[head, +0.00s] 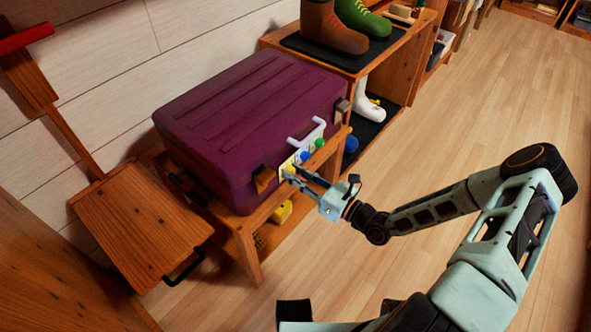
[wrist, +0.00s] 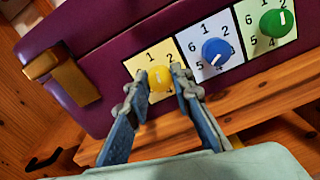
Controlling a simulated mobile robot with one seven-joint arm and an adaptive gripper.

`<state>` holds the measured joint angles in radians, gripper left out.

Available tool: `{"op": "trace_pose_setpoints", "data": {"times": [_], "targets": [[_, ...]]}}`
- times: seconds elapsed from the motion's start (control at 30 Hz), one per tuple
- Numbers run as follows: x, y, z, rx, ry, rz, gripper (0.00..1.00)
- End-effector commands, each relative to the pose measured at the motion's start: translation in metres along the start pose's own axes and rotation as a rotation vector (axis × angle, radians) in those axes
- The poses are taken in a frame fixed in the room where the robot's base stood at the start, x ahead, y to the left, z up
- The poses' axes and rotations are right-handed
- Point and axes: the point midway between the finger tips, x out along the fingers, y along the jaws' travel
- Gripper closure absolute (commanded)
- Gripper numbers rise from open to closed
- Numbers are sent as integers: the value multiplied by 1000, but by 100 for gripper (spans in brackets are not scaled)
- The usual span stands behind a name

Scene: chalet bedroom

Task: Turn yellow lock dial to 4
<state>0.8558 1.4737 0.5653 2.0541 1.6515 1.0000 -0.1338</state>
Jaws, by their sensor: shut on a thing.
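A purple suitcase (head: 240,115) lies on a wooden bench, with a row of coloured lock dials on its front. The yellow lock dial (wrist: 160,78) sits on a pale yellow number plate (wrist: 133,68); digits 1 and 2 show above it and the other digits are hidden by my fingers. Its white pointer mark is small, and I cannot tell which digit it points to. My gripper (wrist: 160,80) has one finger on each side of the yellow dial and is shut on it. In the head view my gripper (head: 291,171) reaches the suitcase front from the right.
Beside the yellow dial are a blue dial (wrist: 216,51) and a green dial (wrist: 277,22). A brass latch (wrist: 62,75) is at left. The bench edge (wrist: 250,108) runs close below the dials. A shoe shelf (head: 385,75) stands behind; the floor (head: 450,140) at right is clear.

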Motion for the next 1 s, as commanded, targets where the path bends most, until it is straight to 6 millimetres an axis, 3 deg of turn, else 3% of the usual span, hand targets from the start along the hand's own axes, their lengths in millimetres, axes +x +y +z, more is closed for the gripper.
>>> {"op": "trace_pose_setpoints", "data": {"times": [1.0], "targets": [[0, 1, 1, 962, 0, 1, 100]]}}
